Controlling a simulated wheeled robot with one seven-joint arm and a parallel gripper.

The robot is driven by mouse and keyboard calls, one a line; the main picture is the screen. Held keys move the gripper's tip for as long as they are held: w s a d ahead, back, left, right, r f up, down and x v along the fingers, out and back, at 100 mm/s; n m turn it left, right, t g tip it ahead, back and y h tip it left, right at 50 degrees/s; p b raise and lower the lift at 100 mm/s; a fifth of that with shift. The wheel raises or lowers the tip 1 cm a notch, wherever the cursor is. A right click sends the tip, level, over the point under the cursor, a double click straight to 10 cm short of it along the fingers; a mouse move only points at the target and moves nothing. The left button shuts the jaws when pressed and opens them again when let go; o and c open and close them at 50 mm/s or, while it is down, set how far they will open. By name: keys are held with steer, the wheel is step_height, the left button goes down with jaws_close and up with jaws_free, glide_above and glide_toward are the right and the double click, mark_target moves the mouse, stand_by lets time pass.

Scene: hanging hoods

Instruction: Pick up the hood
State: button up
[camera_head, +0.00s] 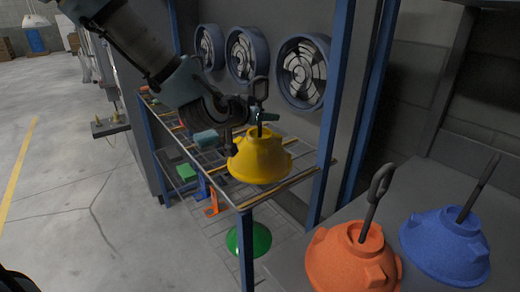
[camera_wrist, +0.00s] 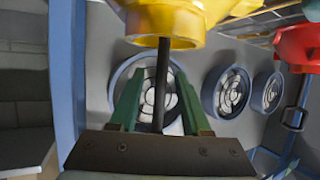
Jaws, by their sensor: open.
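A yellow hood (camera_head: 259,160) is at the near end of the rack shelf, upright, with a dark rod (camera_head: 259,92) rising from its top to a loop. My gripper (camera_head: 262,117) is just above the hood's dome, at the rod. In the wrist view the yellow hood (camera_wrist: 172,20) fills the top edge, and its rod runs down between the two green fingers of my gripper (camera_wrist: 158,85). The fingers are open, with gaps visible on both sides of the rod. The hood's underside is hidden.
An orange hood (camera_head: 350,262) and a blue hood (camera_head: 446,248) sit at lower right. A green hood (camera_head: 256,239) is below the shelf. A red hood (camera_wrist: 302,46) shows in the wrist view. Round fans (camera_head: 303,72) line the wall behind; a blue post (camera_head: 334,110) stands close right.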

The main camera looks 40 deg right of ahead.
steer(key=shift+d+f, duration=0.15)
steer(key=shift+d, duration=0.15)
jaws_close()
steer(key=shift+w, duration=0.1)
stand_by(1.2)
